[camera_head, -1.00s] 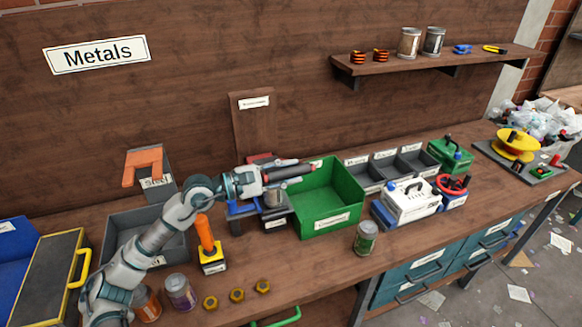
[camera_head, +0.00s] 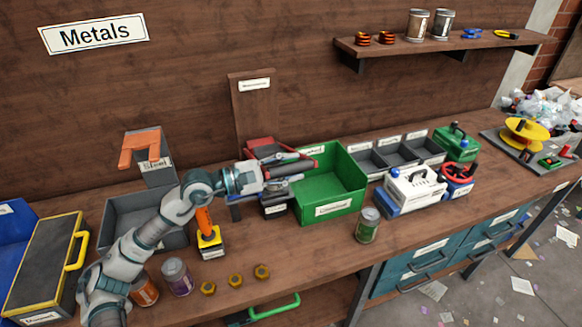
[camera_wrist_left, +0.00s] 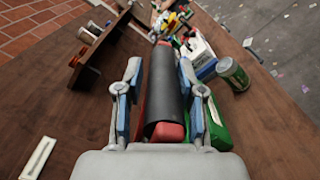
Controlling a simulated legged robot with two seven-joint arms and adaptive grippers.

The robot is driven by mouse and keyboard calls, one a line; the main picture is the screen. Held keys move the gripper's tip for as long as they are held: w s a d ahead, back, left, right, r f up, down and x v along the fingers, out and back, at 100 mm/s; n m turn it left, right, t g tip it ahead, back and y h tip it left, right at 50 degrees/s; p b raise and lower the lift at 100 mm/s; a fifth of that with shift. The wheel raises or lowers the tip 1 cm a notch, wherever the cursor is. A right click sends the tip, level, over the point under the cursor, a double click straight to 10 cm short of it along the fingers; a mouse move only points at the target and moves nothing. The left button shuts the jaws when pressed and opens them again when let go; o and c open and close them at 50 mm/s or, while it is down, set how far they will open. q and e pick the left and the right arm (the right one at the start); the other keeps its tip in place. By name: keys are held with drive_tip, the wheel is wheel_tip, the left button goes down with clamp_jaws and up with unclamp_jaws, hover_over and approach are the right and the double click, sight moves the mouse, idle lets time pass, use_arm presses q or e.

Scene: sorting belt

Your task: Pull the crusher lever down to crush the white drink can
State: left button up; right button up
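The crusher lever's black grip (camera_wrist_left: 165,88) with red ends fills the middle of the left wrist view. In the head view the crusher's red part (camera_head: 262,146) shows behind my left gripper (camera_head: 300,167). My left gripper is open, with one finger on each side of the black grip; the wrist view also shows both fingers (camera_wrist_left: 161,95). I cannot tell whether either finger touches the grip. The crusher's dark base (camera_head: 275,207) shows below the gripper. No white drink can is clearly seen; the gripper covers much of the crusher. My right gripper is not in view.
A green bin (camera_head: 328,190) stands just right of the crusher. A green can (camera_head: 367,225) stands in front of the bin. A yellow-black post with an orange handle (camera_head: 209,240) and a grey bin (camera_head: 118,213) are to the left.

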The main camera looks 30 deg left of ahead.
use_arm(q)
drive_tip(key=shift+o, duration=0.8)
drive_tip(key=shift+a, duration=0.1)
drive_tip(key=shift+s, duration=0.1)
drive_tip(key=shift+s+a, duration=0.2)
drive_tip(key=shift+a, duration=0.05)
drive_tip(key=v, duration=1.1)
drive_tip(key=shift+a, duration=0.15)
drive_tip(key=shift+f, duration=0.15)
